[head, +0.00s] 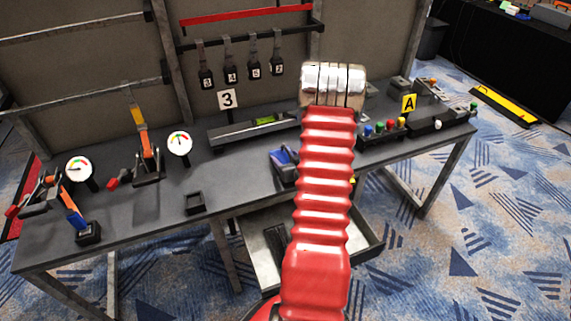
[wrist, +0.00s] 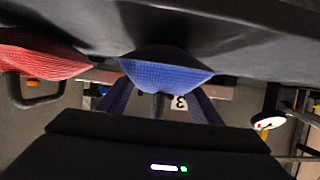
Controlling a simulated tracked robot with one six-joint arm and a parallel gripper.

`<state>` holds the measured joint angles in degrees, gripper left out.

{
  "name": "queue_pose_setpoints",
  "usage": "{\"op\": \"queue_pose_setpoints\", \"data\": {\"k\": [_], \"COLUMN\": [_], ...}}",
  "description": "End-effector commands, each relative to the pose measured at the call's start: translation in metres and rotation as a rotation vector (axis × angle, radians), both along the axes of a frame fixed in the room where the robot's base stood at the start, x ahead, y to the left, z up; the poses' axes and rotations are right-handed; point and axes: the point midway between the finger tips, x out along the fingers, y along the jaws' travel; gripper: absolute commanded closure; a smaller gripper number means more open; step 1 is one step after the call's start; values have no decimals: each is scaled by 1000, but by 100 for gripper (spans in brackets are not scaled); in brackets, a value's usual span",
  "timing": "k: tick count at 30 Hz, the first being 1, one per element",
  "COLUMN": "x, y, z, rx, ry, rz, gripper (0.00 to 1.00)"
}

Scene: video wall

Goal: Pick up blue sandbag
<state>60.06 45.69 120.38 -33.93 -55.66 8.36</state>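The blue sandbag (wrist: 165,72) is close ahead in the wrist view, which is upside down, and rests on a dark surface. A dark strap or handle stands out from its middle. In the head view the blue sandbag (head: 286,156) shows partly, just left of my red arm. My gripper's black housing is at the bottom of the wrist view. Two dark bluish bars run from it toward the sandbag; I cannot tell whether they are my fingers. In the head view my arm hides the gripper. No grasp can be made out.
A red sandbag (wrist: 40,55) with a black loop handle lies beside the blue one. On the bench are a level (head: 255,127), gauges (head: 180,143), clamps (head: 148,165) and a button box (head: 385,129). An open drawer (head: 255,250) sits below. Padlocks hang behind.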

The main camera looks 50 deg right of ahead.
Motion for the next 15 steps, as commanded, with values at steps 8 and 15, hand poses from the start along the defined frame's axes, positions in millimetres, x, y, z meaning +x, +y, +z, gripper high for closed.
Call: {"op": "queue_pose_setpoints", "data": {"k": [8,15], "x": [0,1], "y": [0,1], "z": [0,0], "rx": [0,0], "ry": [0,0], "rz": [1,2], "gripper": [61,78]}}
